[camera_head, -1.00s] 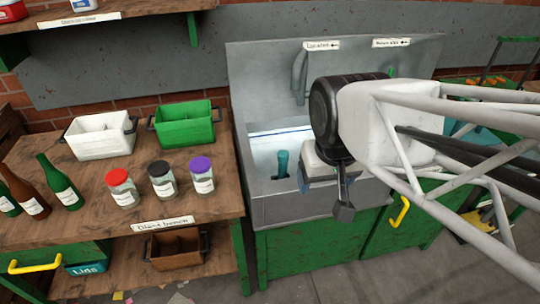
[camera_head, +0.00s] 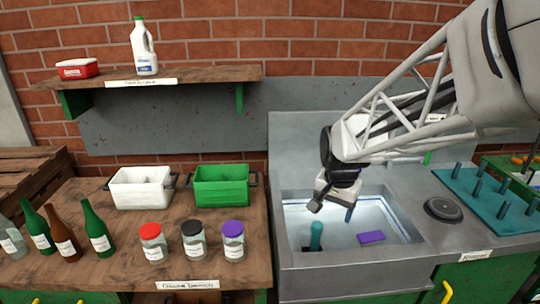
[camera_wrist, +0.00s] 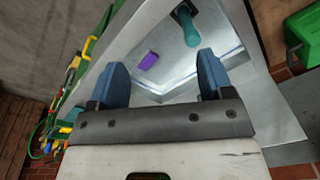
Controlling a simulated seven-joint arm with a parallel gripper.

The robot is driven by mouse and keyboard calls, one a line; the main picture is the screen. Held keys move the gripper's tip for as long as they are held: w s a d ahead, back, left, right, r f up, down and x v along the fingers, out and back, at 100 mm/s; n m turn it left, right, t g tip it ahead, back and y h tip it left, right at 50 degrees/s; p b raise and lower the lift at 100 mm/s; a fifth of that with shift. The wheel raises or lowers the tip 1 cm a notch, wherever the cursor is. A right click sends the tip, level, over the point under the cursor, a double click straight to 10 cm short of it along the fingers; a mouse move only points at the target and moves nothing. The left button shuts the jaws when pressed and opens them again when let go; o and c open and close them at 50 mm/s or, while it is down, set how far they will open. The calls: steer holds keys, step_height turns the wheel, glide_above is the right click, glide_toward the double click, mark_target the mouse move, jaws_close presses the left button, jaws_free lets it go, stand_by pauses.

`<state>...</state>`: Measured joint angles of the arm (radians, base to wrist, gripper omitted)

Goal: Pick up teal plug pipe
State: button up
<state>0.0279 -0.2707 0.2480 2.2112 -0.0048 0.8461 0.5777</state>
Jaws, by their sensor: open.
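The teal plug pipe (camera_head: 316,237) stands upright in the left part of the metal sink (camera_head: 295,196). In the wrist view the teal plug pipe (camera_wrist: 187,27) shows beyond my fingers, nearer the right one, with a dark base at its top end. My gripper (camera_head: 332,200) is above the sink, near the pipe and apart from it. In the wrist view my gripper (camera_wrist: 160,75) has its two blue fingers wide apart with nothing between them.
A purple block (camera_head: 371,238) lies in the sink right of the pipe. A teal peg mat (camera_head: 490,205) and a dark round disc (camera_head: 443,209) are on the counter to the right. Jars, bottles, a white bin (camera_head: 142,190) and a green bin (camera_head: 222,188) stand on the bench left.

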mark_target(317, 224)
steer(key=w+f+m, duration=0.1)
steer(key=w+f, duration=0.3)
steer(key=w, duration=0.1)
steer(key=w+d+f+m, duration=0.1)
steer(key=w+f+m, duration=0.1)
steer(key=w+f, duration=0.2)
steer(key=w+f+m+g, duration=0.1)
steer(key=w+f+m, duration=0.1)
steer(key=w+f, duration=0.3)
steer(key=shift+w+d, duration=0.2)
steer(key=shift+w, duration=0.5)
steer(key=shift+w+f+m, duration=0.3)
steer(key=shift+w+f, duration=0.05)
steer(key=shift+f, duration=0.05)
steer(key=shift+f, duration=0.15)
steer(key=shift+f, duration=1.15)
steer(key=shift+f, duration=0.15)
steer(key=shift+w+f, duration=0.1)
steer(key=shift+f, duration=2.35)
